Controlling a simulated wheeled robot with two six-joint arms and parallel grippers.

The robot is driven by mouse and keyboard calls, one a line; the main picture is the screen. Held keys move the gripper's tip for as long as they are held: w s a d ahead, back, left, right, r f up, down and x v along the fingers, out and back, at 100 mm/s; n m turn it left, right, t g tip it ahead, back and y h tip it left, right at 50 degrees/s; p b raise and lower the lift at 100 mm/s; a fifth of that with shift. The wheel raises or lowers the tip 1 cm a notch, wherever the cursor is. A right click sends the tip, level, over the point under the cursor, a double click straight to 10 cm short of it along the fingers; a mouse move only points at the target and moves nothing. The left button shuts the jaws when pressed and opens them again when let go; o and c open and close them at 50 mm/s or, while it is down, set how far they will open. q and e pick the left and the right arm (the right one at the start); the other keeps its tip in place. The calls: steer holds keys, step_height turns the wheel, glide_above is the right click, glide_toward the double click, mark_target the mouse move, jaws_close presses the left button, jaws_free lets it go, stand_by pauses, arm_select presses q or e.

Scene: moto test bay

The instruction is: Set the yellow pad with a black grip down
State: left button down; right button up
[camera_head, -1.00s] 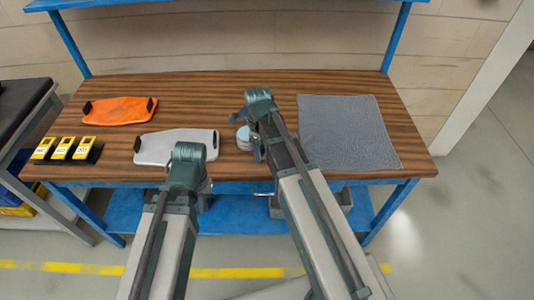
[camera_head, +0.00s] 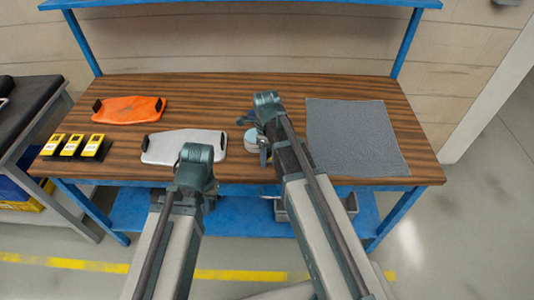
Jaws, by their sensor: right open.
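I cannot make out a yellow pad with a black grip. An orange pad (camera_head: 128,109) with black end grips lies at the table's back left. A pale grey pad (camera_head: 184,146) with black end grips lies in front of it, partly behind my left wrist. My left gripper (camera_head: 208,198) is at the table's front edge; its fingers are mostly hidden by my wrist, and so is anything in them. My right gripper (camera_head: 259,140) is open over the table, beside a pale round stack (camera_head: 250,152) that it partly hides; contact cannot be told.
A grey mat (camera_head: 352,138) lies bare at the right of the wooden table (camera_head: 225,95). Several yellow devices (camera_head: 73,145) with dark bases stand at the front left. A blue shelf (camera_head: 260,3) spans above the back. The table's middle back is clear.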

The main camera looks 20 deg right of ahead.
step_height(320, 180, up, 12)
steer(key=r+p, duration=0.1)
steer(key=p, duration=1.1)
steer(key=s+a+n, duration=0.5)
steer(key=s+n, duration=0.2)
steer(key=n, duration=0.7)
steer(key=s+a+n+h, duration=0.1)
steer(key=s+a+n, duration=0.4)
steer(key=n, duration=0.9)
steer(key=s, duration=0.3)
steer(key=shift+s+a+f+n, duration=0.15)
steer(key=shift+a+f+n, duration=0.05)
steer(key=shift+f+n, duration=0.1)
